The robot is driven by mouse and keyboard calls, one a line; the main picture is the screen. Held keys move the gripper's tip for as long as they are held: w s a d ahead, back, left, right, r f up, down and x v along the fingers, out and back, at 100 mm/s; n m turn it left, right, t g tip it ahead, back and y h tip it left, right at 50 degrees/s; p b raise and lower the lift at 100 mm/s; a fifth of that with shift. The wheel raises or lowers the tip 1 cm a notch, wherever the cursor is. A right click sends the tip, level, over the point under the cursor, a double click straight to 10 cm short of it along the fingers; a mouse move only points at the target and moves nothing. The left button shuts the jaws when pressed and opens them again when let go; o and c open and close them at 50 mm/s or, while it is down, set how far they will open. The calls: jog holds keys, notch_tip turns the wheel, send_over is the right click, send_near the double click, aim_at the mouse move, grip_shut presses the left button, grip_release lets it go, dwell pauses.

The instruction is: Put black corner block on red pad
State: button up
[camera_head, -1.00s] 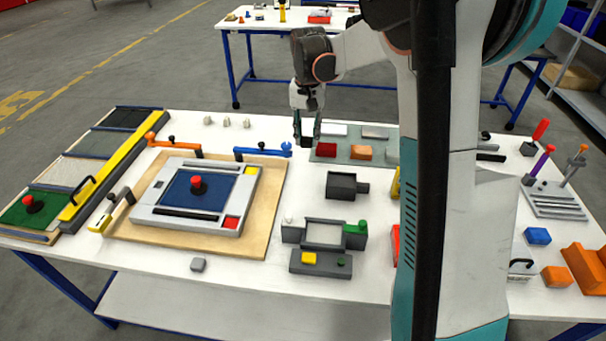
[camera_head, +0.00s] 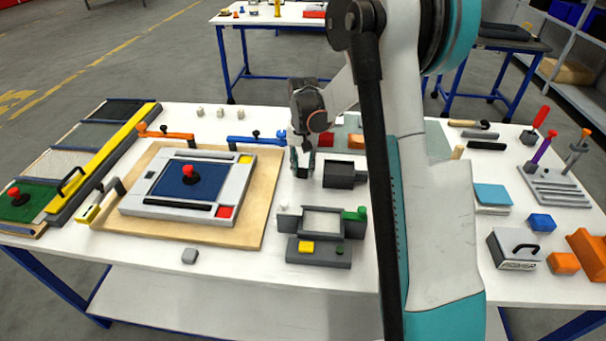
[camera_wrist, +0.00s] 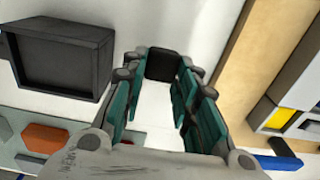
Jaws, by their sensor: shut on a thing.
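The black corner block (camera_wrist: 163,65) is held between the teal fingertips of my gripper (camera_wrist: 160,78), seen in the wrist view. In the head view my gripper (camera_head: 302,173) hangs over the white table, between the framed panel and the dark grey box. The block is hard to make out there. The red pad (camera_head: 226,211) is a small square at the near right corner of the light grey frame (camera_head: 135,202), left of and nearer than my gripper. It looks uncovered.
The grey frame lies on a wooden board (camera_head: 262,195). The dark grey box (camera_head: 340,174) stands just right of my gripper. A grey fixture (camera_head: 322,222) with a green block (camera_head: 355,214) is nearer. Blue (camera_head: 256,140) and orange (camera_head: 168,134) levers line the board's far edge.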

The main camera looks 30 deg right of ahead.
aim_at(303, 169)
jog(key=shift+f+b, duration=0.35)
jog(key=shift+f, duration=1.1)
jog(key=shift+f, duration=0.1)
jog(key=o, duration=0.9)
